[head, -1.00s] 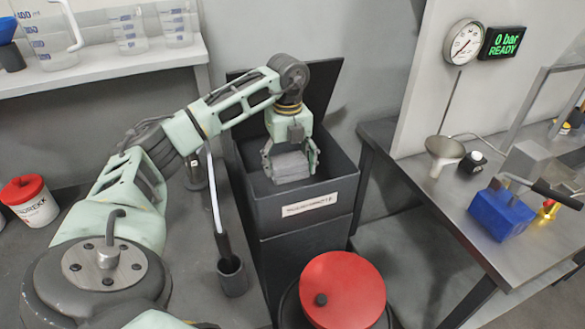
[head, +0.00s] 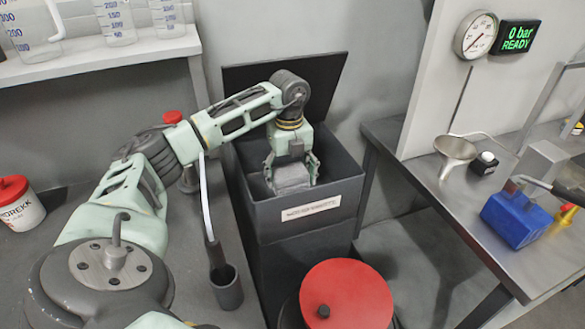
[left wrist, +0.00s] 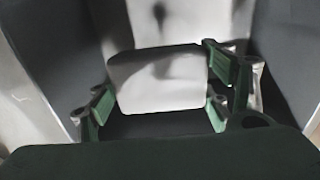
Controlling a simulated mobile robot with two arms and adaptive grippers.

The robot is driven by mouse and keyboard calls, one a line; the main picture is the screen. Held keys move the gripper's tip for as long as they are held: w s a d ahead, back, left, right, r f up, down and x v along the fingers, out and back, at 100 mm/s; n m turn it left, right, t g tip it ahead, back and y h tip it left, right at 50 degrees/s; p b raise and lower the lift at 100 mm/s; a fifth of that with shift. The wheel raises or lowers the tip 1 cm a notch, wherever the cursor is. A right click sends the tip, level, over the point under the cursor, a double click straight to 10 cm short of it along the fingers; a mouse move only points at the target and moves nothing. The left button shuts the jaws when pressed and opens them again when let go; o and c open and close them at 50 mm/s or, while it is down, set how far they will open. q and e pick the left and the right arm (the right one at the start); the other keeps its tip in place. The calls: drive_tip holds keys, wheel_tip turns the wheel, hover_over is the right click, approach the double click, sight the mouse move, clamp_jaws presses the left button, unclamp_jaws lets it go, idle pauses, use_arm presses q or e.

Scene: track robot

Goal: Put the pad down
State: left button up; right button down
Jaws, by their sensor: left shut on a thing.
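The pad (head: 291,179) is a small light grey block. My left gripper (head: 292,172) is shut on it, with a finger on each side, inside the mouth of a dark open bin (head: 318,222). The bin has a white label on its front and its lid is raised at the back. In the left wrist view the pad (left wrist: 158,80) is pale, between the green fingers, with dark bin walls around it. I cannot tell whether the pad touches the bin floor. My right gripper is not in view.
A red-topped drum (head: 347,295) stands in front of the bin. A bench with a dark cup (head: 227,288) lies left of it. At right, a metal table (head: 450,215) carries a funnel (head: 455,152) and a blue block (head: 516,219). A gauge display reads 0 bar READY.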

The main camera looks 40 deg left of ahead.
use_arm(q)
wheel_tip(320, 180, down, 10)
drive_tip(key=shift+f+p, duration=0.2)
drive_tip(key=shift+p, duration=0.35)
drive_tip(key=shift+f, duration=0.15)
drive_tip(key=o, duration=1.1)
wheel_tip(320, 180, up, 12)
drive_tip(key=shift+r+b, duration=0.25)
drive_tip(key=shift+b, duration=0.45)
